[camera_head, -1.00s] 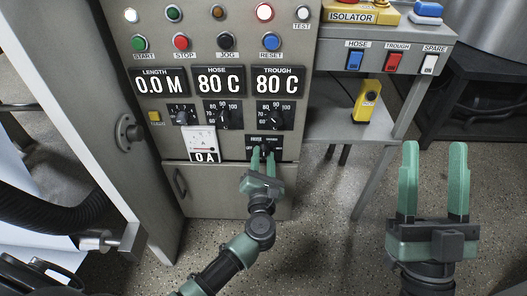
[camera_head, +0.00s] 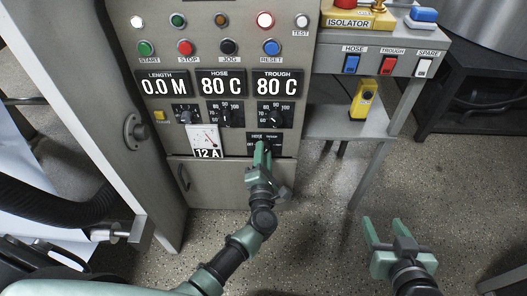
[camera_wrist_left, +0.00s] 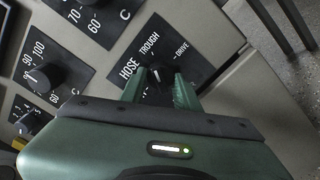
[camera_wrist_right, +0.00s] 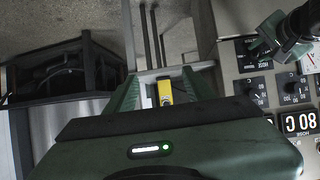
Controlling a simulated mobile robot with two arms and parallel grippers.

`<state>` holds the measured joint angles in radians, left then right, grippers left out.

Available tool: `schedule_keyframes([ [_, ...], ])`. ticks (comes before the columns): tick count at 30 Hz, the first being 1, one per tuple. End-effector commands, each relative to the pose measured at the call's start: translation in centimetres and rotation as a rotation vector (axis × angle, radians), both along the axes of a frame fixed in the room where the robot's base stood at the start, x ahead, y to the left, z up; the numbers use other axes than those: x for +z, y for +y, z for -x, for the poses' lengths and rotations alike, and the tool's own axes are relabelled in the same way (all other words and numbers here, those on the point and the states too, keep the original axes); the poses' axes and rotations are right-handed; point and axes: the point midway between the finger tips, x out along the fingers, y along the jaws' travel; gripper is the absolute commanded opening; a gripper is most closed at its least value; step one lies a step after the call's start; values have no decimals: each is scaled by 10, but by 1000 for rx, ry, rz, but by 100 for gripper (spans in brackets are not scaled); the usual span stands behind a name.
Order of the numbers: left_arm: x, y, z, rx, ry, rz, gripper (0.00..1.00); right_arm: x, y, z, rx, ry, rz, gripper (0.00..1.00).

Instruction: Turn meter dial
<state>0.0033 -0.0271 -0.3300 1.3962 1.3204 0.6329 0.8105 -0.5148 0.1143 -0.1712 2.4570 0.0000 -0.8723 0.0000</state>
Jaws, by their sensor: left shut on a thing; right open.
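The meter dial is a small black knob (camera_wrist_left: 161,88) on a black plate (camera_wrist_left: 160,50) marked HOSE, TROUGH and DRIVE. The plate sits low on the grey panel, and the fingers hide part of it in the head view. My left gripper (camera_head: 262,152) is shut on the knob, with one finger on each side of it. The small white meter (camera_head: 204,138) left of the plate has a needle and reads 12 A. My right gripper (camera_head: 384,228) is open and empty, low on the right over the floor.
Above the dial are three black temperature and setting knobs, displays (camera_head: 220,83) and rows of coloured buttons. A side shelf (camera_head: 335,122) holds a yellow device (camera_head: 363,100) below the HOSE, TROUGH and SPARE switches. A black hose (camera_head: 55,203) lies at the left.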

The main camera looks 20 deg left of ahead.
Motion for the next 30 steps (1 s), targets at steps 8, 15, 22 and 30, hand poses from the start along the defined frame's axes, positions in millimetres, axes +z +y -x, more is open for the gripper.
schedule_keyframes([
  [8, -1, -1, 0, -2, 5, -11, 0, -5, -2, 4, -2, 29, 7, 53],
  [15, -1, -1, 0, -2, 5, -10, 40, -5, -2, 4, -2, 28, 7, 53],
  [22, -1, -1, 0, -1, 5, -10, 53, -5, -2, 4, -2, 27, 7, 53],
  [30, 0, -4, 12, -2, 6, -10, 53, -9, -4, 9, -4, 67, 15, 53],
])
